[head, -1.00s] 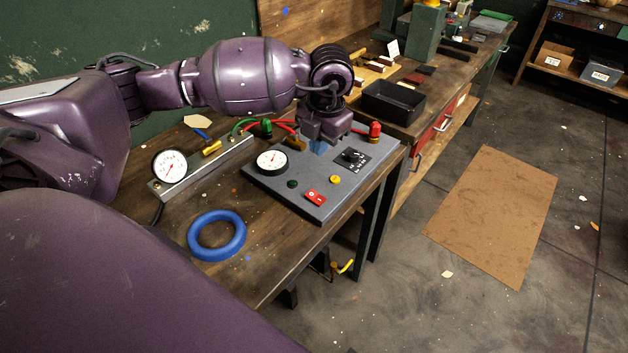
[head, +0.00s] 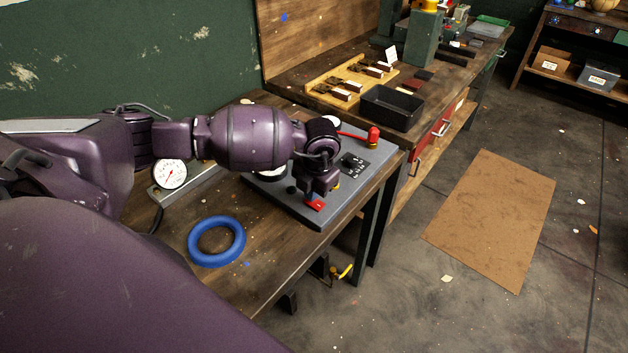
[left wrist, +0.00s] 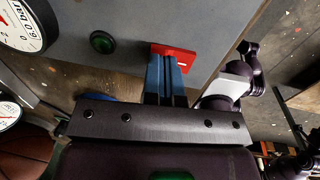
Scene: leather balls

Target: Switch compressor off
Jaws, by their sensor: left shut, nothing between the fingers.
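The grey compressor panel (head: 349,187) lies on the wooden bench. Its red rocker switch (head: 315,206) is near the front edge, partly beneath my left gripper (head: 318,194). In the left wrist view, the red switch (left wrist: 178,58) is just beyond the blue fingertips (left wrist: 166,64), which are shut and empty. The fingertips overlap its near side; I cannot tell whether they touch it. My arm hides part of the panel in the head view. My right gripper is not visible.
A blue ring (head: 217,241) and a gauge (head: 170,174) on a metal bar lie on the bench left of the panel. A red fitting (head: 374,135) stands at the panel's back right. A black tray (head: 391,107) is on the adjoining bench.

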